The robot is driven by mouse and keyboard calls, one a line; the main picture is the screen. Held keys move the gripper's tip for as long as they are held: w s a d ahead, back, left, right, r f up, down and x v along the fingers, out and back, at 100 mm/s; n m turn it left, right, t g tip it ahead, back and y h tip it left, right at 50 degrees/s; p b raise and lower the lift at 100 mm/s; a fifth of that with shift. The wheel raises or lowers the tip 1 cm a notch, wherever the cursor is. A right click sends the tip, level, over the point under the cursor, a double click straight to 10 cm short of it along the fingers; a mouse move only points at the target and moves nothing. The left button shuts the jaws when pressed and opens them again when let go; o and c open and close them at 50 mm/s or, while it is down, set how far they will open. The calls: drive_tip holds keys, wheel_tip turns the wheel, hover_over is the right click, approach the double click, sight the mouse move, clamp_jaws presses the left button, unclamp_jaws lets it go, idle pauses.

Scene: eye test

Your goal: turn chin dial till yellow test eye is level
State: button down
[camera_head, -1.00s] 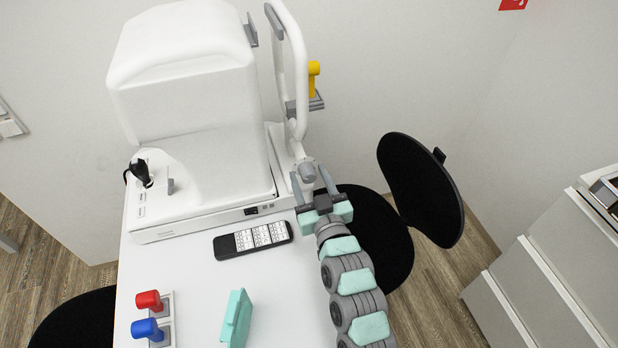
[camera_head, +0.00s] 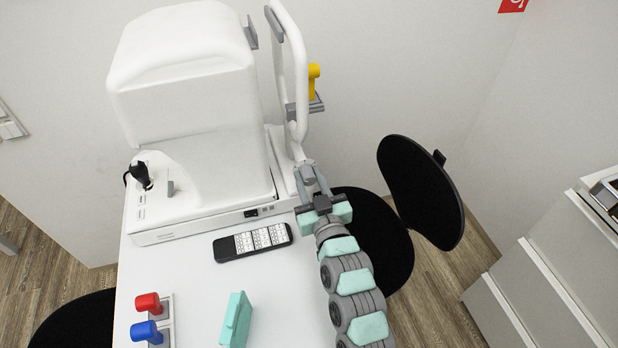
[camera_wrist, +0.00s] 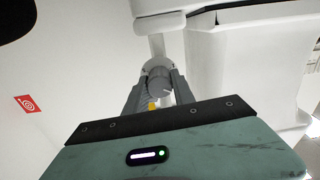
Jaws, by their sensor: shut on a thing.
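The yellow test eye (camera_head: 314,72) sits on a grey chin-rest shelf (camera_head: 318,104) at the right of the white head frame (camera_head: 300,80). I cannot tell how level it is. The grey chin dial (camera_head: 304,170) is low on that frame. My gripper (camera_head: 308,182) is shut on the dial, one finger on each side. In the wrist view the dial (camera_wrist: 158,80) shows between the two fingers (camera_wrist: 157,92). A small yellow patch (camera_wrist: 152,106) shows below it, mostly hidden.
The white eye-test machine (camera_head: 190,90) with a black joystick (camera_head: 141,174) fills the back of the white table (camera_head: 190,270). A black remote (camera_head: 232,247), red knob (camera_head: 148,302), blue knob (camera_head: 146,330) and mint block (camera_head: 236,318) lie in front. A black chair (camera_head: 420,190) stands at right.

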idle(0.4)
drive_tip(key=m+p, duration=0.2)
drive_tip(key=m, duration=0.3)
drive_tip(key=shift+d+m+p, duration=0.1)
drive_tip(key=shift+m+p, duration=0.2)
drive_tip(key=m+p, duration=0.2)
drive_tip(key=m, duration=0.2)
drive_tip(key=shift+r+m, duration=0.1)
drive_tip(key=shift+m, duration=0.3)
drive_tip(key=shift+m+p, duration=0.3)
drive_tip(key=shift+m, duration=0.3)
drive_tip(key=c, duration=1.1)
unclamp_jaws()
drive_tip(key=shift+o, duration=0.2)
